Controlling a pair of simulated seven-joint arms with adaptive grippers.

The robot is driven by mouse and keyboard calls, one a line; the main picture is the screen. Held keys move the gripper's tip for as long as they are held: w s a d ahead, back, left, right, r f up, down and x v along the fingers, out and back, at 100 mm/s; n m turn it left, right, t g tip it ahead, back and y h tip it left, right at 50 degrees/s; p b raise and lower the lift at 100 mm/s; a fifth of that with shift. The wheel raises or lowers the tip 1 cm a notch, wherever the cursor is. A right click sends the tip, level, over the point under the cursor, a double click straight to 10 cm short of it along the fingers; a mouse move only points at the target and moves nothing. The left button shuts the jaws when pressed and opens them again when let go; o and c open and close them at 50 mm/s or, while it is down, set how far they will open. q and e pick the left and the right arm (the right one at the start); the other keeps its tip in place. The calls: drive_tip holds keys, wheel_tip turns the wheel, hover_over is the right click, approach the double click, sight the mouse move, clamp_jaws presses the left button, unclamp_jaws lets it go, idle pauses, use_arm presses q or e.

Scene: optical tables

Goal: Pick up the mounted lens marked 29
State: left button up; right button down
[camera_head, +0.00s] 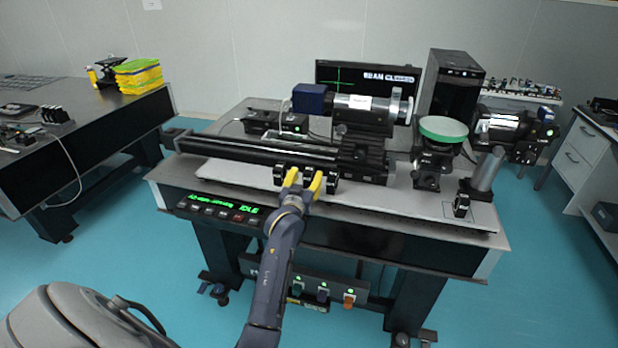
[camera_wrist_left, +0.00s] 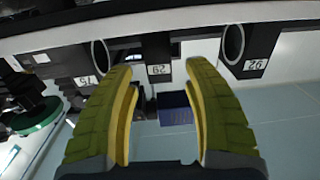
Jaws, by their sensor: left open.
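The mounted lens marked 29 (camera_wrist_left: 158,68) is a black holder with a white label. In the left wrist view it is at the top centre, between and beyond my yellow fingertips. Its lens ring is not clear there. My left gripper (camera_head: 303,182) is open at the front edge of the optical table, in front of the row of small black mounts, and partly hides them. In the left wrist view its fingers (camera_wrist_left: 163,75) stand apart with nothing held between them. My right gripper is not in view.
Close neighbours are a mounted lens (camera_wrist_left: 88,80) on the left and another (camera_wrist_left: 255,65) on the right in the wrist view. The optical table (camera_head: 400,218) also carries a long black rail (camera_head: 255,148), a large cylinder unit (camera_head: 362,112) and a green disc (camera_head: 443,128).

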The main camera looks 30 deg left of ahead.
sight(309, 169)
use_arm(q)
drive_tip(key=shift+x, duration=2)
drive_tip(key=shift+o, duration=0.2)
drive_tip(key=shift+f, duration=0.1)
clamp_jaws()
